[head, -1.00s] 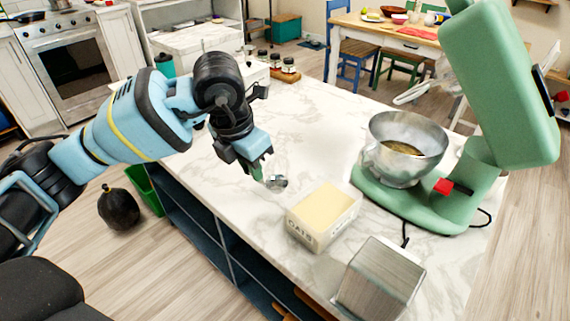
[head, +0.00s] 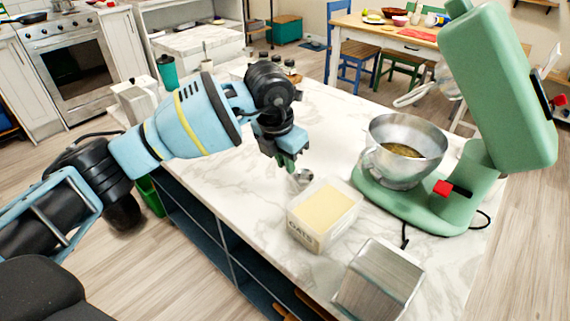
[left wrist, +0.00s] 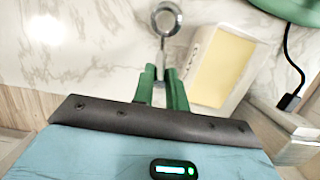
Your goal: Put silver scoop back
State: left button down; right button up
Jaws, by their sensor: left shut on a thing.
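My left gripper (head: 290,166) is shut on the silver scoop (head: 303,177), which hangs below its fingertips with the round bowl outward. In the left wrist view the scoop (left wrist: 166,18) extends from between the green fingers (left wrist: 163,85), its handle partly hidden by them. The oats container (head: 322,238), a pale open box full of yellowish oats, stands on the marble counter just right of and in front of the scoop. It also shows in the left wrist view (left wrist: 200,65), right of the fingers. The scoop is apart from the box. My right gripper is not in view.
A green stand mixer (head: 425,205) with a metal bowl (head: 385,165) stands right of the box. A grey metal box (head: 380,283) stands at the counter's front edge. Small jars (head: 289,67) stand at the back. The counter (head: 330,120) is clear behind the scoop.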

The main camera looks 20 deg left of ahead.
pick_arm(q)
jog(key=shift+f, duration=0.7)
jog(key=shift+f, duration=0.2)
jog(key=c, duration=1.4)
grip_release()
jog(key=v, duration=1.2)
jog(key=shift+r, duration=0.2)
jog(key=shift+a, duration=0.1)
